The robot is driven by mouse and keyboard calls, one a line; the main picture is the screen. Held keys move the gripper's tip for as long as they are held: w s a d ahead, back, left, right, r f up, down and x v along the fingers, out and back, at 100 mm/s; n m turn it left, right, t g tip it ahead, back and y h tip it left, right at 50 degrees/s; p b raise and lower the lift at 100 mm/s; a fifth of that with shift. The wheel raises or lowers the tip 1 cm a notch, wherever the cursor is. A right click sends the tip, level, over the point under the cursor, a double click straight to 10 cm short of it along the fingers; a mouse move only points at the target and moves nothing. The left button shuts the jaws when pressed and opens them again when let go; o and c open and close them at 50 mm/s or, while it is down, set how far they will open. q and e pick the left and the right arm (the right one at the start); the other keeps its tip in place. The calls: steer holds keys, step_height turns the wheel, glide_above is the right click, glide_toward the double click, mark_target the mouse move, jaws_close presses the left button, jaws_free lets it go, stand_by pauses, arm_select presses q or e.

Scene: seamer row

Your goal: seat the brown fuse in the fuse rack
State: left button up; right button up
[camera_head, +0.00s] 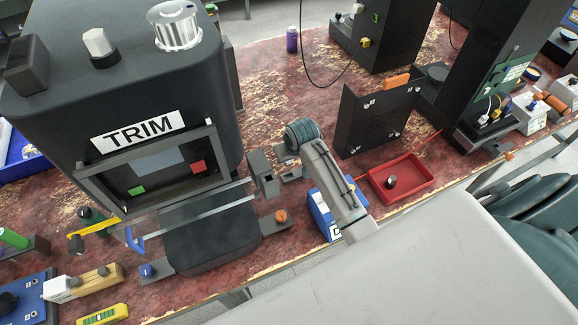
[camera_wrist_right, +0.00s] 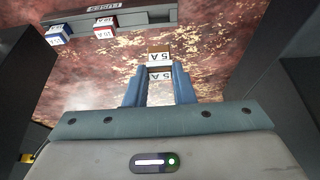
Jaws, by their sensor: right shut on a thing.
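My right gripper (camera_wrist_right: 158,78) is shut on a small fuse (camera_wrist_right: 159,57) in the right wrist view. The fuse has a tan-brown edge and a white face that reads "5 A" upside down. It is held between the blue-grey fingertips, above the mottled red surface. The grey fuse rack (camera_wrist_right: 140,20), labelled "FUSES", lies ahead at the top, apart from the held fuse. A blue fuse (camera_wrist_right: 60,32) and a red fuse (camera_wrist_right: 104,30) sit at the rack, left of the held fuse. In the head view I cannot make out the held fuse. My left gripper is not in view.
The TRIM machine (camera_head: 140,95) stands left of my right arm. A black upright panel (camera_head: 372,118) stands to the right of it. A red tray (camera_head: 402,180) with a black knob and a blue box (camera_head: 322,212) are near the front edge. Worn red bench lies open farther back.

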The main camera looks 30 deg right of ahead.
steer(key=f, duration=0.2)
steer(key=s+f+p, duration=0.1)
steer(key=shift+a+f, duration=0.15)
steer(key=shift+f, duration=0.25)
steer(key=x, duration=0.3)
steer(key=shift+s+f, duration=0.3)
steer(key=shift+f, duration=0.1)
steer(key=o, duration=0.9)
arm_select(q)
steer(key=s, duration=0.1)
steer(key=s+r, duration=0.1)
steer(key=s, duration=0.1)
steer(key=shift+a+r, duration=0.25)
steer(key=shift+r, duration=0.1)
arm_select(e)
steer(key=shift+o, duration=0.2)
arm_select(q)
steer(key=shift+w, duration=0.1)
arm_select(e)
steer(key=shift+s+r, duration=0.2)
steer(key=shift+r, duration=0.3)
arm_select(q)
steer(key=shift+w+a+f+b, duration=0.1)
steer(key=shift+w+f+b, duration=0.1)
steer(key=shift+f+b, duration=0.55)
arm_select(e)
steer(key=v, duration=1.1)
